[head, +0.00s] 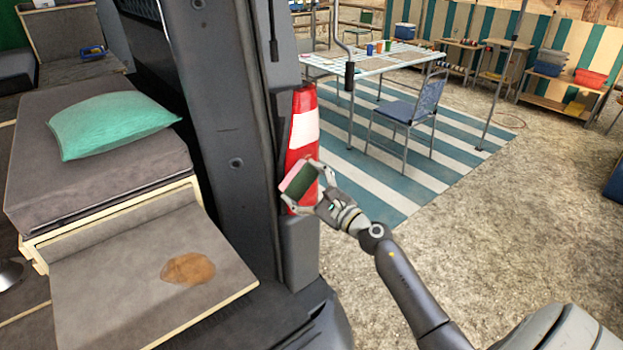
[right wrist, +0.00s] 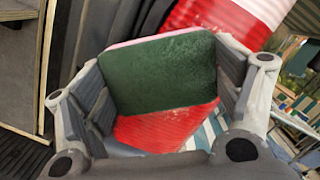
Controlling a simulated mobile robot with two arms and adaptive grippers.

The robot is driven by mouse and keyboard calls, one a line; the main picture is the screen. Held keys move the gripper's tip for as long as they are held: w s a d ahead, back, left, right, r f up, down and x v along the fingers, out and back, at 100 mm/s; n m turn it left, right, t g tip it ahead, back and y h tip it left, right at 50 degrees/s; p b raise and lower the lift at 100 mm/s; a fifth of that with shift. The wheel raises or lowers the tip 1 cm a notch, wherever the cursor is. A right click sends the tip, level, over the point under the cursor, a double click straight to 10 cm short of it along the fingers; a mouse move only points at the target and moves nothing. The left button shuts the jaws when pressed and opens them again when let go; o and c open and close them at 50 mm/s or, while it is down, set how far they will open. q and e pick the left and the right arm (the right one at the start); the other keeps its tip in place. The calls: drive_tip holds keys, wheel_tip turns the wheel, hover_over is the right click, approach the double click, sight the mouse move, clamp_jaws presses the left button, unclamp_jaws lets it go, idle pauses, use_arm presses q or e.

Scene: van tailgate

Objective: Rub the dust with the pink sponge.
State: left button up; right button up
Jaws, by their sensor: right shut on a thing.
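The pink sponge (head: 302,179) has a dark green face and a pink edge; it also shows in the right wrist view (right wrist: 160,72). My right gripper (head: 306,187) is shut on it and holds it in the air in front of the traffic cone. The dust (head: 188,269) is a brown patch on the grey board at lower left in the head view. The sponge is up and to the right of the dust, apart from it. My left gripper is not in view.
A red and white traffic cone (head: 304,130) stands at the dark van pillar (head: 228,120), between the dust and the outdoor side. A green pillow (head: 110,125) lies on the grey cushion (head: 150,168). A table (head: 385,62) and chair (head: 414,108) stand farther off.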

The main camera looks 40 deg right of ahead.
sight(314, 173)
drive_tip(key=shift+a+r, duration=0.15)
drive_tip(key=shift+a, duration=0.15)
drive_tip(key=shift+d+r+p, duration=0.15)
drive_tip(key=shift+r+p, duration=0.55)
drive_tip(key=shift+r, duration=0.2)
drive_tip(key=shift+w+d+f+b, duration=0.1)
drive_tip(key=shift+d+b, duration=0.45)
drive_tip(key=shift+d, duration=0.05)
drive_tip(key=shift+w+d+f+b, duration=0.1)
drive_tip(key=shift+d+b, duration=0.4)
drive_tip(key=shift+d, duration=0.05)
drive_tip(key=shift+d+b, duration=0.3)
drive_tip(key=shift+d, duration=0.4)
drive_tip(key=d+b, duration=0.2)
drive_tip(key=d, duration=0.1)
drive_tip(key=shift+w+r+b, duration=0.15)
drive_tip(key=shift+b, duration=0.2)
